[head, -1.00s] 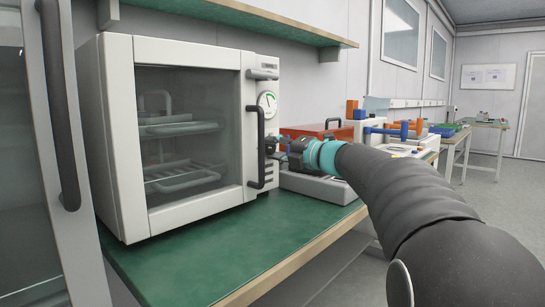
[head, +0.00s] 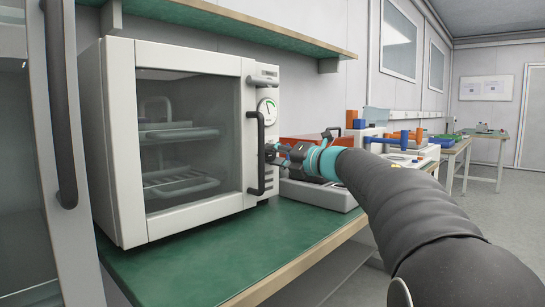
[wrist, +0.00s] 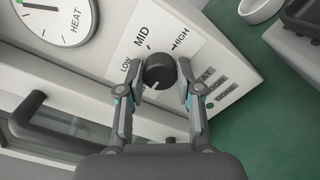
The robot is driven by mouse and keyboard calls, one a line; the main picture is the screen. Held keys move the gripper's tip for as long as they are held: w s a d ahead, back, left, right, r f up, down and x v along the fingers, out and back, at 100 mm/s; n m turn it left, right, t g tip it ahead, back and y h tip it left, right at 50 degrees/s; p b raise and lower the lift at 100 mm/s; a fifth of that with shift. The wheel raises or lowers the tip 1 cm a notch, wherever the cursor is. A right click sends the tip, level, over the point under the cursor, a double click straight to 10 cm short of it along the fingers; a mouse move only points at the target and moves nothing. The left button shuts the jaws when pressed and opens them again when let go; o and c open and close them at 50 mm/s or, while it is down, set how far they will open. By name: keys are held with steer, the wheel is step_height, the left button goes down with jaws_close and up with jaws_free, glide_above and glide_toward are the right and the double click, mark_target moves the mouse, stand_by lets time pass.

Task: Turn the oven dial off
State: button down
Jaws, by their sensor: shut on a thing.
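The white oven (head: 125,150) stands on the green bench with its glass door closed. Its black dial (wrist: 160,68) shows in the wrist view on the control panel, by the words LOW, MID and HIGH. My gripper (wrist: 158,84) has a finger on each side of the dial and is shut on it. I cannot clearly read where the dial points. In the head view my gripper (head: 272,153) is at the oven's right front panel, beside the door handle (head: 256,150), and hides the dial.
The HEAT gauge (wrist: 50,20) is at the upper left of the wrist view. A grey device (head: 315,193) and a red box (head: 305,150) sit right of the oven. A shelf (head: 230,25) hangs above. The green bench (head: 200,260) is clear in front.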

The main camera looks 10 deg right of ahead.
steer(key=c, duration=0.8)
jaws_free()
steer(key=shift+a+f, duration=0.1)
steer(key=shift+f, duration=0.05)
steer(key=shift+o, duration=0.2)
steer(key=shift+s+d, duration=0.35)
steer(key=shift+d, duration=0.05)
steer(key=v, duration=1.1)
